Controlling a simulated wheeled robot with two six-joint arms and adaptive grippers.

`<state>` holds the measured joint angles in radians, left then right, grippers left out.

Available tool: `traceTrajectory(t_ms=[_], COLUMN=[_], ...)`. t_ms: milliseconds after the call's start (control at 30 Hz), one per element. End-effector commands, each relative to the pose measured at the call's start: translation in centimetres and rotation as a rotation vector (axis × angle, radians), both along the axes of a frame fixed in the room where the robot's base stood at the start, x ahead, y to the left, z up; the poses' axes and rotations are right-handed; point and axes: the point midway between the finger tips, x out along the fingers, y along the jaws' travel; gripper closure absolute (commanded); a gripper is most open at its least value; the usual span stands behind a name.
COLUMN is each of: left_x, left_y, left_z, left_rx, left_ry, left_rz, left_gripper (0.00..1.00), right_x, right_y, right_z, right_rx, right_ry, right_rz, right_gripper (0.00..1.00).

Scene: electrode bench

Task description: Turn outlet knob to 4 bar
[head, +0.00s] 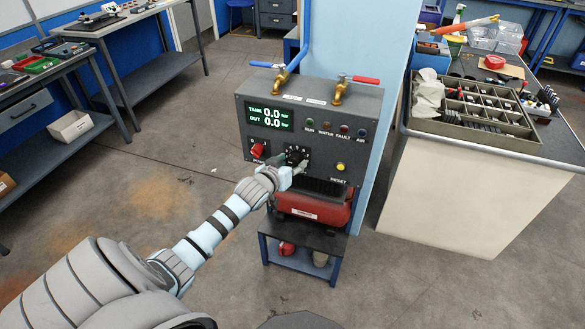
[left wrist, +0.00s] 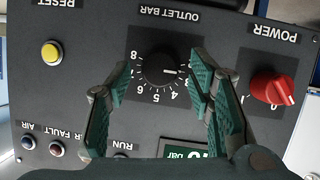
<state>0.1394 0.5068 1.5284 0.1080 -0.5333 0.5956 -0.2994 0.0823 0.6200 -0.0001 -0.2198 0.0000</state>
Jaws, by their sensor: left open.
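The black outlet knob (head: 296,154) is on the front of the dark control panel (head: 360,112), partly hidden by my left gripper (head: 297,168) in the head view. The left wrist view shows the panel upside down. There the knob (left wrist: 160,69) has a white mark pointing right, near the 3; the 4 is printed lower on the dial. My left gripper (left wrist: 161,78) is open, with one green finger on each side of the knob. I cannot tell whether they touch it. The green display (head: 270,116) reads 0.0 for both TANK and OUT. My right gripper is not in view.
The red power knob (left wrist: 272,88) is close beside one finger. The yellow reset button (left wrist: 52,52) is on the dial's other side. Taps with a blue handle (head: 268,65) and a red handle (head: 362,79) stand above the panel. A red tank (head: 316,207) is below.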

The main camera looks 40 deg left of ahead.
Motion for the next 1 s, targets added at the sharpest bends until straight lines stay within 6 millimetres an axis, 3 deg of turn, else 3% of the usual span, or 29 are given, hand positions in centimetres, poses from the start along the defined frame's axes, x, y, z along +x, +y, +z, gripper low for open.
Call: traceTrajectory(t_ms=[100,367,667,1000], left_x=[0.94,1.13,1.10,1.11], left_y=[0.18,0.20,0.19,0.15], left_z=[-0.44,-0.38,-0.38,-0.26], left_rx=[0.000,0.000,0.000,0.035], left_ry=[-0.001,-0.001,0.000,0.011], left_rz=[-0.001,-0.002,-0.001,-0.001], left_gripper=[0.52,0.52,0.99,1.00], right_x=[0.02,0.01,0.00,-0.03], right_y=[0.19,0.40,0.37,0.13], right_z=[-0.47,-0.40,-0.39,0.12], right_rx=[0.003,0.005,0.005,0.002], right_ry=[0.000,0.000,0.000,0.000], right_rz=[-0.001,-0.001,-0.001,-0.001], right_gripper=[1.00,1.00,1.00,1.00])
